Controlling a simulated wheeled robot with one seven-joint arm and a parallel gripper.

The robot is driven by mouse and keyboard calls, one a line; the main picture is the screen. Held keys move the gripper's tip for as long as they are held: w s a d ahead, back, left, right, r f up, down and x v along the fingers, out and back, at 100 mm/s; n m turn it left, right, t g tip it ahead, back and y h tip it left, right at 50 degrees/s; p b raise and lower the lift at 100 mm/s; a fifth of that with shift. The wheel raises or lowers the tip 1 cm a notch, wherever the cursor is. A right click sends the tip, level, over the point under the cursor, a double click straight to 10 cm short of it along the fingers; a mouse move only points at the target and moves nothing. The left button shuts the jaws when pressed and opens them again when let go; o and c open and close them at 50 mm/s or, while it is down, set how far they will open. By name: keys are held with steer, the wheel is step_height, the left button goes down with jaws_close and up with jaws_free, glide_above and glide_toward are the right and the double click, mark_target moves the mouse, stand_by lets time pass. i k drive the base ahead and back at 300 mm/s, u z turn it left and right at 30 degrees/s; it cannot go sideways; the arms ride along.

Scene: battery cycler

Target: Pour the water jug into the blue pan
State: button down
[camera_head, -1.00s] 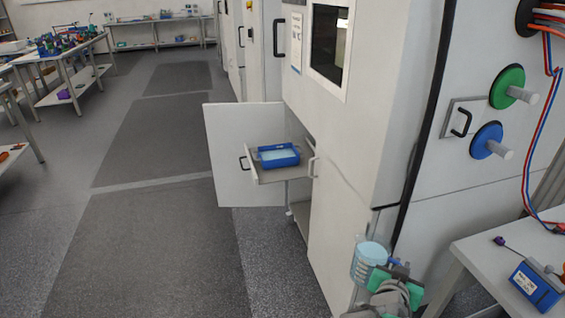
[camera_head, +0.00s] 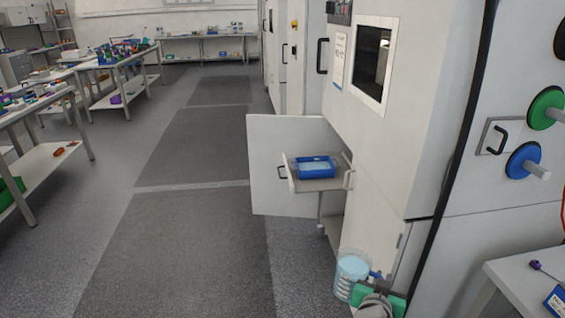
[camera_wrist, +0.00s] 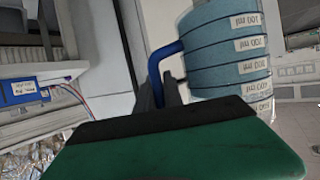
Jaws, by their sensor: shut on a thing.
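The blue pan (camera_head: 315,168) sits on a pulled-out drawer (camera_head: 290,184) low in the white cabinet, and pale liquid or a pale floor shows inside it. The clear water jug (camera_head: 352,272) with pale blue contents is at the bottom of the head view, roughly upright. My gripper (camera_head: 376,278) is beside it, well nearer to me than the pan. In the wrist view the jug (camera_wrist: 225,55) shows dark bands and white volume labels. Its blue handle (camera_wrist: 160,65) lies at my gripper's jaws (camera_wrist: 165,95), which are shut on it.
An open cabinet door (camera_head: 272,165) stands left of the drawer. The tall white cabinet (camera_head: 400,130) borders the right side. A white table (camera_head: 530,285) is at the lower right. The grey floor aisle (camera_head: 180,240) is clear, with workbenches further left.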

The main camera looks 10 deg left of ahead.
mark_target(323, 167)
steer(key=u, duration=0.65)
steer(key=i, duration=0.6)
steer(key=u, duration=1.1)
steer(key=i, duration=2.35)
steer(key=z, duration=1.25)
steer(key=i, duration=0.5)
steer(key=z, duration=0.45)
